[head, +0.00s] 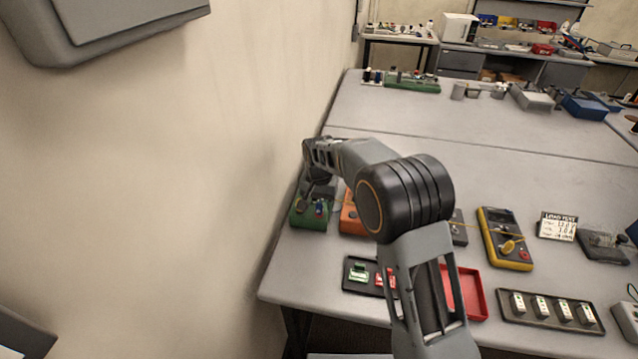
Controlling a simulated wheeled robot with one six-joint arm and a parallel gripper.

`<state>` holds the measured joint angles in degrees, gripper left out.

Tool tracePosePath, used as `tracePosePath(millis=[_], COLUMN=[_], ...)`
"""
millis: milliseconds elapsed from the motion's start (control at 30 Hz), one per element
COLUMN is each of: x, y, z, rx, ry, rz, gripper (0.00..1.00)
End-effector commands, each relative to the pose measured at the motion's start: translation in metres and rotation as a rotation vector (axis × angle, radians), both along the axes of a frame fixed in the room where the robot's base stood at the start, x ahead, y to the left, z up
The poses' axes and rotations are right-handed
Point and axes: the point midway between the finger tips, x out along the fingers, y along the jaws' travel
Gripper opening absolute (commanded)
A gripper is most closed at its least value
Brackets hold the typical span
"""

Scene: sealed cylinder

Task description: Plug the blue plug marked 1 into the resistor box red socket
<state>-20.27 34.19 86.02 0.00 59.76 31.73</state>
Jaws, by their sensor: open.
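My arm reaches over the table to its left edge by the wall. My gripper (319,187) is small and dark in the head view, pointing down just above a green box (309,215). Its jaws are open. A small blue piece (320,208) shows on the green box below the gripper; I cannot read a number on it or tell whether it is the plug marked 1. An orange box (350,217) stands right of the green box, partly hidden by my arm. I cannot make out a red socket, nor which box is the resistor box.
A black tray (350,285) with green and red pieces lies near the front edge. A red tray (471,291) is partly behind my arm. A yellow multimeter (506,239), a load test card (557,226) and a dark rack (519,316) of white modules stand right. The wall closes the left side.

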Motion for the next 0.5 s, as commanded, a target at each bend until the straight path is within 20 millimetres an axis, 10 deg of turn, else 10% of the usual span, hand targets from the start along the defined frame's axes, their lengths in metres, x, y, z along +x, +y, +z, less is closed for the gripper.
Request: tracePosePath(millis=[500], x=[0.000], y=[0.000], z=[0.095], rx=[0.001], ry=[-0.001], rz=[0.000], gripper=[0.54])
